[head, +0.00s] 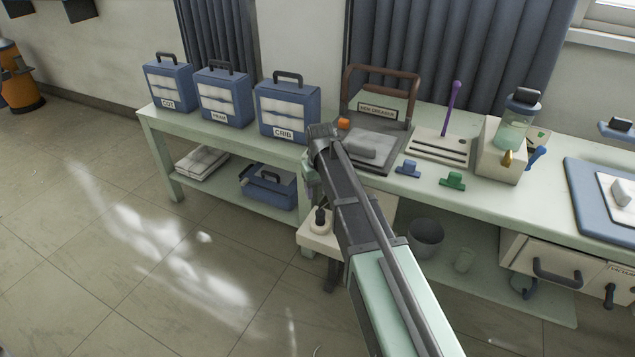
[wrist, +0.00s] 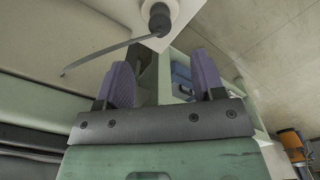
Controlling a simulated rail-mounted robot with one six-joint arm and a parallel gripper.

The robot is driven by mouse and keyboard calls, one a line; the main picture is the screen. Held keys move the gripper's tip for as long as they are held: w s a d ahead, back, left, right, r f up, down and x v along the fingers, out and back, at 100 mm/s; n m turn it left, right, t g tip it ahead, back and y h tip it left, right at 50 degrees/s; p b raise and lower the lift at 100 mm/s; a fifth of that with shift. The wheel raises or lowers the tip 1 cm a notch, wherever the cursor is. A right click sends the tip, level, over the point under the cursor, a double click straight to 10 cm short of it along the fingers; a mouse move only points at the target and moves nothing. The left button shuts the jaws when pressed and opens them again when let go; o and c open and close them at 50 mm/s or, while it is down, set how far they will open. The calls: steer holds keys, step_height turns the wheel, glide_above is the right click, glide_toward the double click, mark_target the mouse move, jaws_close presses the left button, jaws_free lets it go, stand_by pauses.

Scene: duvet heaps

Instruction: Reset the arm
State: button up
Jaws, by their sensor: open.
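My arm reaches from the lower right of the head view up to the front edge of the pale green bench (head: 225,138). In the wrist view my gripper (wrist: 164,75) shows two purple-grey ribbed fingers standing well apart. Nothing is between them, so it is open and empty. Past the gap, a blue case (wrist: 181,80) shows in the background. In the head view my arm's end hangs by the bench's front edge, and the fingers are mostly hidden there.
Blue cases labelled COT (head: 168,85), PRAM (head: 222,98) and CRIB (head: 288,112) stand on the bench. A dark-framed press-like device (head: 380,140) is right beside my arm. A white block with a black knob (head: 320,217) sits below.

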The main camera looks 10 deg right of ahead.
steer(key=s+m, duration=0.1)
steer(key=s, duration=2.2)
step_height(320, 180, up, 19)
steer(key=p, duration=1.8)
steer(key=shift+w+f+p, duration=0.15)
steer(key=shift+w+p, duration=0.15)
steer(key=shift+p, duration=0.05)
steer(key=shift+f, duration=0.1)
step_height(320, 180, down, 30)
steer(key=b, duration=3)
